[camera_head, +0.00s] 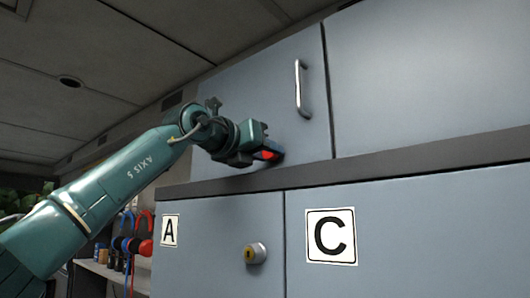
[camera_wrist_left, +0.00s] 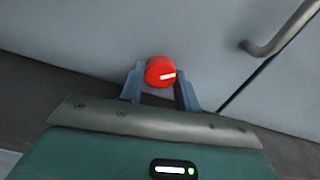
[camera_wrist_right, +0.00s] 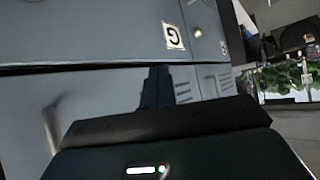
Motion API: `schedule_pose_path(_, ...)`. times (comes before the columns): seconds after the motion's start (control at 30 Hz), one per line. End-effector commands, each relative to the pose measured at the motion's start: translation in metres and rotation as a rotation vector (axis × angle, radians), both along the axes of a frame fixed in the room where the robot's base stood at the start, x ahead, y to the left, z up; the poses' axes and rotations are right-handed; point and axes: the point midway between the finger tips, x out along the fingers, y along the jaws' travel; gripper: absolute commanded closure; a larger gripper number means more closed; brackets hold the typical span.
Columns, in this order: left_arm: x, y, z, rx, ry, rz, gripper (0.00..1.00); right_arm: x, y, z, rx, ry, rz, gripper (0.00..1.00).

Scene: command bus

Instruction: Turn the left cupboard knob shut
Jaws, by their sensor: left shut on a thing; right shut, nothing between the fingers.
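The red cupboard knob (camera_wrist_left: 160,72) with a white mark sits on the blue-grey upper door (camera_wrist_left: 110,35), low on its face. In the left wrist view my left gripper (camera_wrist_left: 161,86) has one finger on each side of the knob and is shut on it. The white mark points right and slightly up. In the head view the left gripper (camera_head: 272,154) reaches the lower part of the upper left door, and a bit of red shows at its fingertips. My right gripper (camera_wrist_right: 158,80) is shut and empty in the right wrist view, in front of grey cupboard doors.
A metal bar handle (camera_head: 302,89) stands out from the upper left door, right of the knob. A dark ledge (camera_head: 350,166) runs below. Lower doors carry labels A (camera_head: 170,230) and C (camera_head: 331,236), with a brass lock (camera_head: 255,253) between them.

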Motion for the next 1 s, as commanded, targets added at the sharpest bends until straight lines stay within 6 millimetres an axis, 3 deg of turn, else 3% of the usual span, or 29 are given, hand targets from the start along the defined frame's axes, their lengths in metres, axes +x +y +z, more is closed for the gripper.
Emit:
schedule_pose_path(0.3, 0.000, 0.000, 0.001, 0.000, -0.002, 0.000, 0.46, 0.003, 0.000, 0.001, -0.002, -0.007, 0.001, 1.00)
schedule_pose_path(0.63, -0.006, 0.005, -0.001, -0.001, -0.003, 0.000, 0.46, 0.003, 0.000, -0.006, -0.003, -0.007, 0.003, 1.00)
schedule_pose_path(0.8, -0.029, 0.022, -0.005, 0.000, -0.006, 0.001, 0.46, 0.004, 0.003, -0.020, 0.002, -0.023, 0.018, 1.00)
schedule_pose_path(1.0, -0.066, 0.049, -0.004, -0.001, -0.007, 0.001, 0.46, 0.006, 0.016, -0.019, 0.025, -0.070, 0.051, 1.00)
